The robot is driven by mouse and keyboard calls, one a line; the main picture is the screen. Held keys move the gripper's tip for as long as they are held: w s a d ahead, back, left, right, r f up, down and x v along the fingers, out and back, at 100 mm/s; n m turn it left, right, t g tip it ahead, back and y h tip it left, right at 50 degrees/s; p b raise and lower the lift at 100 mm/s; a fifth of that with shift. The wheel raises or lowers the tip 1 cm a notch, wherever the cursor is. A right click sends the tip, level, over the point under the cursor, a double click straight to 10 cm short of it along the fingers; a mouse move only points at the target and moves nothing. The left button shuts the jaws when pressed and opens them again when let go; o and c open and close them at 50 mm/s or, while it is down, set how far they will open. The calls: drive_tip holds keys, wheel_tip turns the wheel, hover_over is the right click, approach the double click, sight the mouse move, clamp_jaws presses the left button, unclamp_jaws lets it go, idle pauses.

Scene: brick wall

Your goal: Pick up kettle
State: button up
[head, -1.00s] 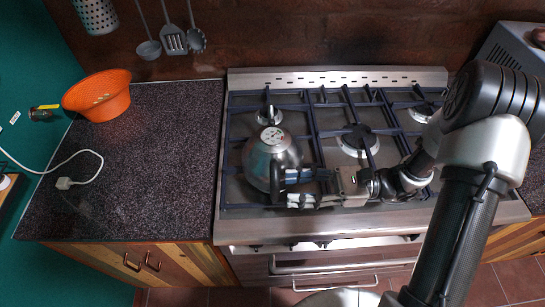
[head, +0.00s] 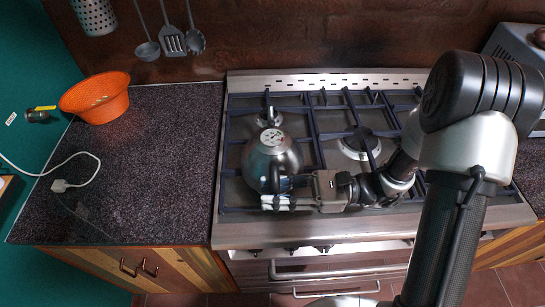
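The kettle (head: 275,153) is a rounded, shiny metal pot with a dark handle on its front side. It stands on the left front part of the gas stove (head: 370,218), with its spout toward the back. My gripper (head: 280,194) reaches in from the right at the kettle's front. Its fingertips are at the dark handle, one finger bluish and the other pale. A gap shows between the fingers, but whether they press on the handle cannot be told. The fingers and handle overlap, so the contact is partly hidden.
An orange colander (head: 97,98) sits on the dark counter (head: 150,160) left of the stove. A white cable (head: 75,176) lies at the counter's left edge. Ladles and a spatula (head: 172,42) hang on the brick wall. Blue-grey grates (head: 318,135) surround the kettle.

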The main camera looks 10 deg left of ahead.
clamp_jaws()
idle(1.1)
